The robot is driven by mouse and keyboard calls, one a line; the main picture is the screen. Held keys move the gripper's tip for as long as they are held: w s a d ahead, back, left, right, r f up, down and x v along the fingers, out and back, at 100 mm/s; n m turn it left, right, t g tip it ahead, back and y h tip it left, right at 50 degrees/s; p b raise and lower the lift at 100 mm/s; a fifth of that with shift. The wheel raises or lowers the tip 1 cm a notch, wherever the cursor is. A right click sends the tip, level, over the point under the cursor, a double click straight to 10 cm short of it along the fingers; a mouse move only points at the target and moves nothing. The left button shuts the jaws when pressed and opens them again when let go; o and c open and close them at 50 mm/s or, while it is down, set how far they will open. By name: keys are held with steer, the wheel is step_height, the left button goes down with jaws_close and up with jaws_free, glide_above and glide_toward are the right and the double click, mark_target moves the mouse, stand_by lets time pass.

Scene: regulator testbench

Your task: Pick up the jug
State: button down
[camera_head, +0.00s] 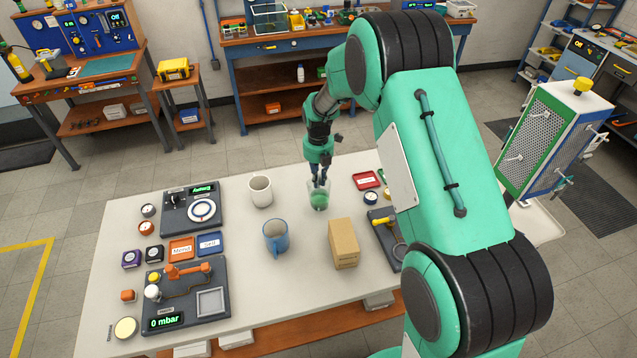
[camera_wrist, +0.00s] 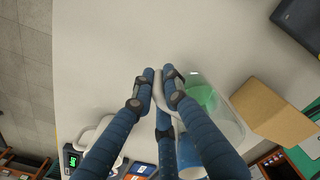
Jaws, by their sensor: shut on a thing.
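The jug (camera_head: 318,200) is a clear vessel with green in its lower part, near the middle of the white table. My gripper (camera_head: 320,184) reaches down to it from above. In the wrist view the jug (camera_wrist: 208,98) lies just right of the fingertips, partly hidden by a finger. My gripper (camera_wrist: 161,82) has its blue fingers closed around a pale upright part at the jug's left side, which looks like its handle. Whether the jug's base touches the table cannot be told.
A white mug (camera_head: 260,191) stands left of the jug, a blue mug (camera_head: 276,238) in front of it, and a cardboard box (camera_head: 343,244) to the front right. Testbench devices (camera_head: 191,208) crowd the table's left.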

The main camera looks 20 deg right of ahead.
steer(key=shift+r+p, duration=0.45)
steer(key=shift+r, duration=3.05)
steer(key=shift+r, duration=0.15)
